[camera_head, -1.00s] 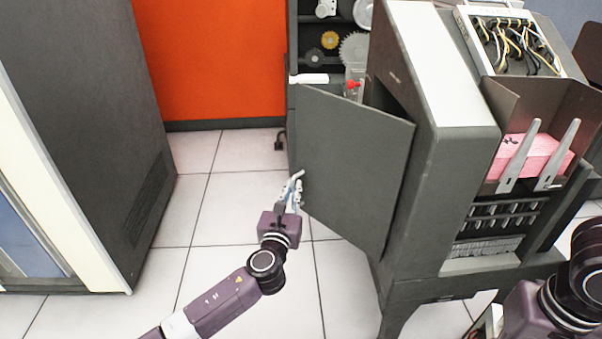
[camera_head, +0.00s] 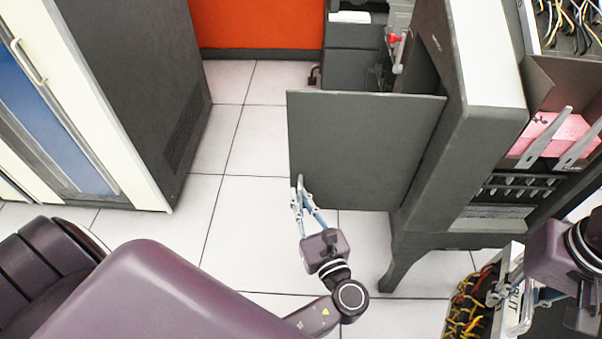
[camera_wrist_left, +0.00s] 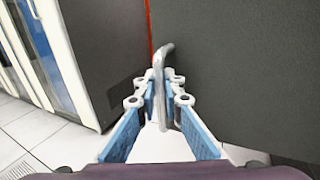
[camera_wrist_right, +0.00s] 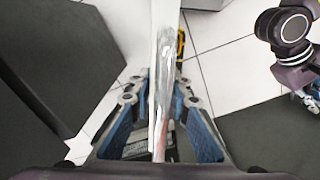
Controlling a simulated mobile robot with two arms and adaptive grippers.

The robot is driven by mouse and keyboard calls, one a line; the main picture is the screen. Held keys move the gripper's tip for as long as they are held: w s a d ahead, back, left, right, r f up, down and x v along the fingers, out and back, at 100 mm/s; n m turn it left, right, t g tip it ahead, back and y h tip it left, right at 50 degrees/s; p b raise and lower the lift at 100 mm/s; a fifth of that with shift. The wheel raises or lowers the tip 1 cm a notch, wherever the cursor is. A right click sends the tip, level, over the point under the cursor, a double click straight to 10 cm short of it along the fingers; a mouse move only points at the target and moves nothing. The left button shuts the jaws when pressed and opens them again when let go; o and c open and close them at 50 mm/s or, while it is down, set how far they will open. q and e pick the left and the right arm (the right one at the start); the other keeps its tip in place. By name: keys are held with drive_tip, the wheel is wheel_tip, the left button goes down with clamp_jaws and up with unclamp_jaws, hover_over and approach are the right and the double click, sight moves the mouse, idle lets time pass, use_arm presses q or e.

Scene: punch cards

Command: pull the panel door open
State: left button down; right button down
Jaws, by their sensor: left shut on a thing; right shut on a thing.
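The dark grey panel door (camera_head: 365,150) stands swung out from the side of the grey machine (camera_head: 480,100), with an opening behind it. My left gripper (camera_head: 300,192) is at the door's free left edge, shut on its light handle (camera_wrist_left: 160,65), which shows between the fingers in the left wrist view. My right gripper (camera_head: 512,296) is at the lower right, shut on the clear handle of a white-edged plug panel (camera_head: 510,265) with red and yellow wires. In the right wrist view that handle (camera_wrist_right: 163,90) runs between the fingers.
A dark cabinet (camera_head: 135,80) with a blue-panelled front stands at the left. Pink cards (camera_head: 555,135) sit in the machine's hopper at the right. White tiled floor (camera_head: 255,150) is clear between cabinet and door. An orange wall (camera_head: 262,25) is behind.

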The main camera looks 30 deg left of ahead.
use_arm(q)
drive_tip(key=p+v, duration=0.1)
drive_tip(key=v, duration=0.1)
drive_tip(key=shift+s+d, duration=0.15)
drive_tip(key=shift+s, duration=0.2)
drive_tip(key=shift+f, duration=0.1)
drive_tip(key=c, duration=2.4)
unclamp_jaws()
drive_tip(key=shift+o, duration=0.3)
drive_tip(key=shift+s+d, duration=0.1)
drive_tip(key=shift+d, duration=0.05)
drive_tip(key=v, duration=0.7)
drive_tip(key=shift+s+d, duration=0.2)
